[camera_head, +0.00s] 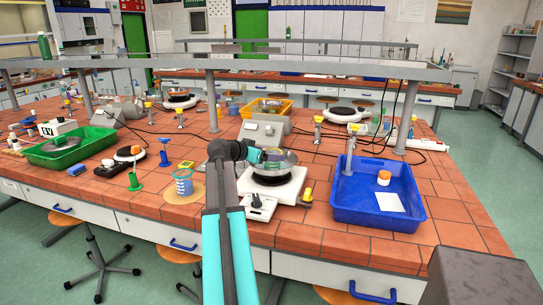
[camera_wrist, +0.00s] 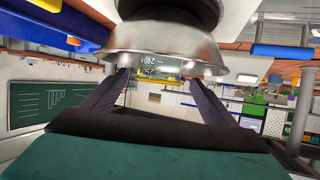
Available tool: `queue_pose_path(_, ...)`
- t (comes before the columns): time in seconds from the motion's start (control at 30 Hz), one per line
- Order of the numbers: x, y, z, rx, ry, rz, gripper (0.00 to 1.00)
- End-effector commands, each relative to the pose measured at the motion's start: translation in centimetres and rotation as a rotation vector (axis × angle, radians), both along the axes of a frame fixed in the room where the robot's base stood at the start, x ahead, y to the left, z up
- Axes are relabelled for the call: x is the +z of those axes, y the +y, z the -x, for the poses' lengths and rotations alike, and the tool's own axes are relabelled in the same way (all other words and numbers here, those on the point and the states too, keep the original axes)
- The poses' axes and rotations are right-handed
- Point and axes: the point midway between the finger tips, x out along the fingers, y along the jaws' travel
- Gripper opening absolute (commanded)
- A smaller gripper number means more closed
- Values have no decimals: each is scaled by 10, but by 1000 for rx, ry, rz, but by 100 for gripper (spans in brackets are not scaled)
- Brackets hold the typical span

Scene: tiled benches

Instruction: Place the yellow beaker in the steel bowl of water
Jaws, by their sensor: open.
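The steel bowl (camera_head: 279,160) sits on a white heating device (camera_head: 276,188) on the tiled bench. In the wrist view, which looks upside down, the steel bowl (camera_wrist: 165,46) fills the top middle. My gripper (camera_head: 262,155) is at the left side of the bowl. In the wrist view my gripper (camera_wrist: 158,82) has its two fingers apart, with tips close to the bowl's rim. Upside-down "200" markings and a faint yellowish band, likely the clear yellow beaker (camera_wrist: 158,67), show between the fingers at the bowl. I cannot tell whether it stands inside the bowl. Water is not clearly visible.
A blue beaker (camera_head: 183,183) stands on a round mat left of my arm. A blue tray (camera_head: 345,214) with an orange-capped jar is on the right. A green tray (camera_head: 50,158) is at the far left. Posts carry a shelf above the bench. A small yellow-black object (camera_head: 307,195) lies beside the heater.

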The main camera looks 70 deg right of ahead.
Motion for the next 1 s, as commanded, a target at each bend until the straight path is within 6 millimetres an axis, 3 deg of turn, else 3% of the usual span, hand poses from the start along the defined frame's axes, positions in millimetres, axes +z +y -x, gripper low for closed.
queue_pose_path(0.3, 19, 47, -16, 0, 0, 1, 80)
queue_pose_path(0.5, 29, 68, -23, 0, 0, 1, 80)
queue_pose_path(1.0, 34, 77, -26, -2, 1, 1, 80)
